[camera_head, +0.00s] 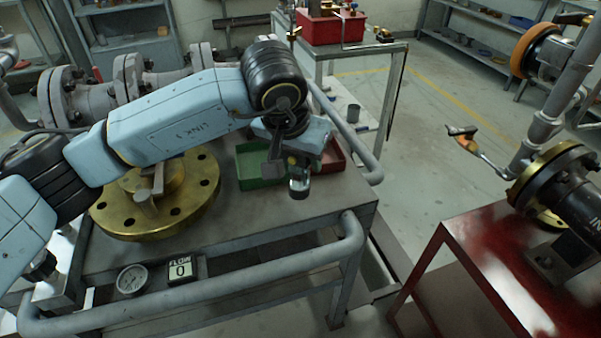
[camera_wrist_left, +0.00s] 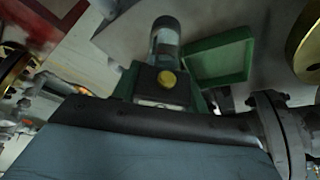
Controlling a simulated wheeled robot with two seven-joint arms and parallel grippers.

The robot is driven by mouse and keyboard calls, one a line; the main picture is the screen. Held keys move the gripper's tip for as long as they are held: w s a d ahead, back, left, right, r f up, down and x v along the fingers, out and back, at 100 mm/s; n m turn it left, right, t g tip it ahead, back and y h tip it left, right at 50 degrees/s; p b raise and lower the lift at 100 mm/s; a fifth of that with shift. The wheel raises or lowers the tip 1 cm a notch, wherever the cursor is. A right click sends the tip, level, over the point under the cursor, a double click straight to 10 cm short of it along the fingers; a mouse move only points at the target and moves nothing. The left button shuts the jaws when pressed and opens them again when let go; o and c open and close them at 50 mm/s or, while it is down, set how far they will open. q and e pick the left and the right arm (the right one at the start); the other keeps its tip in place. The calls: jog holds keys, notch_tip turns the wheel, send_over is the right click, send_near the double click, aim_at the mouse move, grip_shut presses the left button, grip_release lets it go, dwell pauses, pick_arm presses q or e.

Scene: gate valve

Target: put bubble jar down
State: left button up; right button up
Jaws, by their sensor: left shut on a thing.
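The bubble jar (camera_head: 299,187) is a small clear glass cylinder with a dark upper part. My left gripper (camera_head: 286,166) is shut on it and points down near the right end of the grey table (camera_head: 263,213). The jar hangs just in front of the green tray and red tray; whether its base touches the table cannot be told. In the left wrist view the jar (camera_wrist_left: 165,40) stands out beyond the gripper (camera_wrist_left: 163,80), beside the green tray (camera_wrist_left: 220,58). The fingers' contact with the jar is partly hidden. My right gripper is not in view.
The green tray (camera_head: 255,172) and red tray (camera_head: 332,157) lie behind the jar. A brass flange (camera_head: 190,205) stands to the left. A grey rail (camera_head: 200,291) runs along the front edge. The tabletop between flange and jar is clear. A red stand (camera_head: 480,262) is at right.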

aim_at(300, 169)
pick_arm(q)
notch_tip(300, 169, down, 3)
jog(key=shift+r, duration=0.1)
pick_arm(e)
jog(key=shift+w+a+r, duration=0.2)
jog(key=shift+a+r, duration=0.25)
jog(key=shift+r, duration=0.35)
pick_arm(q)
jog(key=shift+f+b, duration=0.25)
jog(key=shift+b, duration=0.15)
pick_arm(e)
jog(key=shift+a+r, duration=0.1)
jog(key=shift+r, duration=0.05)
pick_arm(q)
jog(key=o, duration=1.2)
jog(key=shift+o, duration=0.2)
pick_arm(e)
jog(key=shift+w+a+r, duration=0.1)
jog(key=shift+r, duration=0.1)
pick_arm(q)
jog(key=shift+r, duration=0.1)
